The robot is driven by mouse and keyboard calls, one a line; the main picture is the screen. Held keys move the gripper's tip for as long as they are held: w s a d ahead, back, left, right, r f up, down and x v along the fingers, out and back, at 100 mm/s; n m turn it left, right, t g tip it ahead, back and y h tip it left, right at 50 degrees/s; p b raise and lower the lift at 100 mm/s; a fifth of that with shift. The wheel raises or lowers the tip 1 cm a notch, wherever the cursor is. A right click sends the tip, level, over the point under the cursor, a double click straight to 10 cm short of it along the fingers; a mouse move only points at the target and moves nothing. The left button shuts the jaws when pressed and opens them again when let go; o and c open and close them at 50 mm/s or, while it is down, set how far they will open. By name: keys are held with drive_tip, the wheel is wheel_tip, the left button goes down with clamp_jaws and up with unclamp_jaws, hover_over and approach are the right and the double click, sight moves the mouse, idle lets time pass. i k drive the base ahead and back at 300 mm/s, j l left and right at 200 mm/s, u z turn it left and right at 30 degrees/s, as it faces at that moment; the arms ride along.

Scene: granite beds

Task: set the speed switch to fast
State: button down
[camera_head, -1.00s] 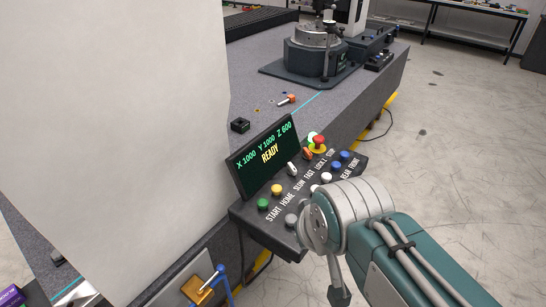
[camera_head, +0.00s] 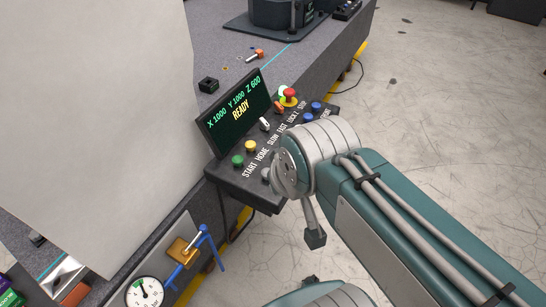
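The control panel (camera_head: 236,187) is a dark sloped box on the side of the granite bed, with a screen (camera_head: 236,112) reading READY. A small pale lever (camera_head: 265,124) stands by the SLOW and FAST labels; I cannot tell which label it points to. A second, orange lever (camera_head: 279,107) is by LOCK. My arm's grey round joint covers the panel's lower right edge, hiding some buttons and labels. A grey rod with a dark end hangs below that joint; I cannot make out gripper fingers, so my gripper does not clearly show.
Green (camera_head: 238,160), yellow (camera_head: 250,145) and blue (camera_head: 316,106) buttons and a red mushroom button (camera_head: 289,94) crowd the panel. A tall pale block (camera_head: 90,110) rises at left. A dial gauge (camera_head: 145,292) and blue clamp are below.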

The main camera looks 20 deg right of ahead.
sight(264, 126)
drive_tip(key=i+l, duration=0.15)
drive_tip(key=l, duration=0.2)
drive_tip(key=i+l, duration=0.15)
drive_tip(key=l, duration=0.2)
drive_tip(key=i+l, duration=0.15)
drive_tip(key=l, duration=0.15)
drive_tip(key=i+l+u, duration=0.1)
drive_tip(key=l, duration=0.25)
drive_tip(key=i+l, duration=0.15)
drive_tip(key=l, duration=0.2)
drive_tip(key=i+l, duration=0.15)
drive_tip(key=l, duration=0.2)
